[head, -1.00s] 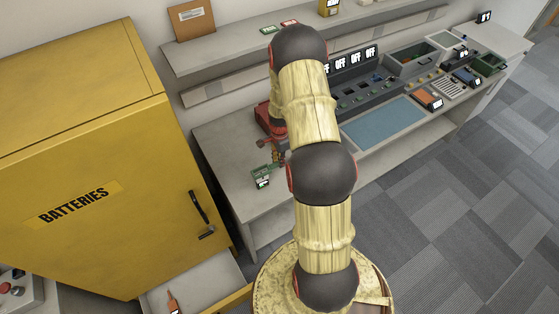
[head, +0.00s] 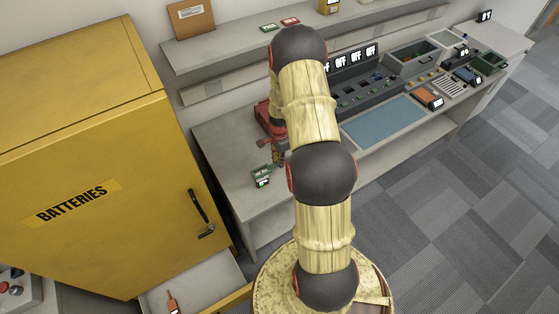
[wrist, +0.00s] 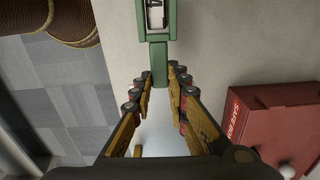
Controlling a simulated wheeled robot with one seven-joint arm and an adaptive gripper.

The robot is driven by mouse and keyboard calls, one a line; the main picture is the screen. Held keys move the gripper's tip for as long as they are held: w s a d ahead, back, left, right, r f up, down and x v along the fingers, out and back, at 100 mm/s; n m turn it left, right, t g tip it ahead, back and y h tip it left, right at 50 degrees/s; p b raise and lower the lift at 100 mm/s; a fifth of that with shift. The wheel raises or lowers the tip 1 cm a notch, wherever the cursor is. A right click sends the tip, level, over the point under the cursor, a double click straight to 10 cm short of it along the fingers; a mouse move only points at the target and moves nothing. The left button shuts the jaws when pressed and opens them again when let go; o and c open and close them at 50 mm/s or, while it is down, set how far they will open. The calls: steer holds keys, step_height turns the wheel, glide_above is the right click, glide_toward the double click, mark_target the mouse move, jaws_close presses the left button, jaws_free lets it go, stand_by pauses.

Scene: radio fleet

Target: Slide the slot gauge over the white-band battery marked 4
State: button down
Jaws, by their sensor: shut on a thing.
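The green slot gauge (wrist: 159,66) runs up from between my fingertips in the wrist view. Its far end is a green frame cut off by the top edge. A white piece with a dark mark, apparently the battery (wrist: 155,14), shows inside that frame. I cannot tell how far the frame surrounds it or whether they touch. My gripper (wrist: 159,80) is shut on the gauge's handle. In the head view the green gauge (head: 260,172) is at the left end of the bench, with a small white label at its front. My arm partly hides the gripper there.
A red box (wrist: 270,122) stands right of my gripper in the wrist view. The grey bench (head: 226,150) has bare room around the gauge. The yellow batteries cabinet (head: 90,160) stands at left, with an open drawer (head: 205,278) below. A console (head: 362,88) lies to the right.

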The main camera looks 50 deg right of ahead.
steer(key=shift+f+b, duration=1)
steer(key=shift+f, duration=0.35)
stand_by(1.1)
steer(key=shift+r, duration=0.25)
stand_by(0.6)
steer(key=shift+r, duration=0.35)
steer(key=shift+r+p, duration=0.75)
steer(key=shift+r, duration=0.25)
steer(key=shift+r, duration=0.35)
steer(key=shift+r+p, duration=0.6)
steer(key=shift+r, duration=0.5)
steer(key=shift+s, duration=0.1)
